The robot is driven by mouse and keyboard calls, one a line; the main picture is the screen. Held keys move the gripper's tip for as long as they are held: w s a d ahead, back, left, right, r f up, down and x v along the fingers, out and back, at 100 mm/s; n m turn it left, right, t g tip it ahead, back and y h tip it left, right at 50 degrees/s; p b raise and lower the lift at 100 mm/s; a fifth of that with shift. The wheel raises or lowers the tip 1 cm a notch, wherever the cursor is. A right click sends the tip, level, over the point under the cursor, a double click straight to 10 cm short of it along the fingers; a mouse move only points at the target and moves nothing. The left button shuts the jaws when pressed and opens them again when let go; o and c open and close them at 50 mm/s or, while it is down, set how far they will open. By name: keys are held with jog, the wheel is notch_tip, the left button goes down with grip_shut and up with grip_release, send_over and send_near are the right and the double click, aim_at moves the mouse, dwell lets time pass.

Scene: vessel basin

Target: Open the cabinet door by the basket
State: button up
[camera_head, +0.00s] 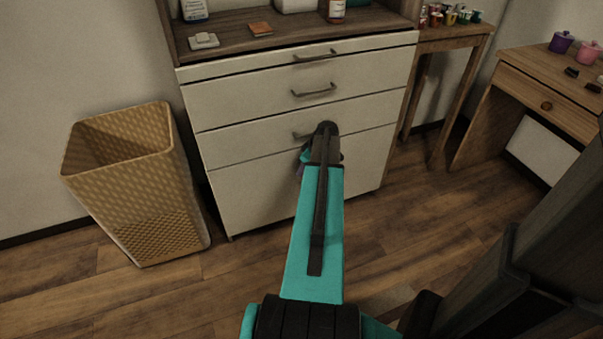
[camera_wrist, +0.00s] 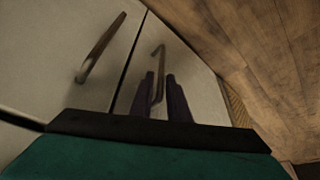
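The white-fronted cabinet (camera_head: 250,190) stands ahead, with drawers above and a taller door panel (camera_head: 262,190) at the bottom; that panel looks closed. My gripper (camera_wrist: 161,88) shows in the wrist view as two dark fingers close together. A metal handle (camera_wrist: 159,58) on the lower panel (camera_wrist: 188,75) runs between them, and they look shut on it. In the head view my arm hides the fingers and this handle. The wicker basket (camera_head: 150,185) stands on the floor to the left of the cabinet. A sliver of it seems to show in the wrist view (camera_wrist: 236,106).
Another handle (camera_wrist: 100,48) is on the neighbouring panel in the wrist view. Wooden floor (camera_head: 250,265) is clear in front of the cabinet. A small wooden table (camera_head: 455,35) and a desk (camera_head: 545,85) stand to the right. Small items lie on the cabinet top.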

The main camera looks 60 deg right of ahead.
jog(key=shift+w+f, duration=0.1)
jog(key=shift+f, duration=0.3)
grip_shut()
jog(key=shift+a, duration=0.35)
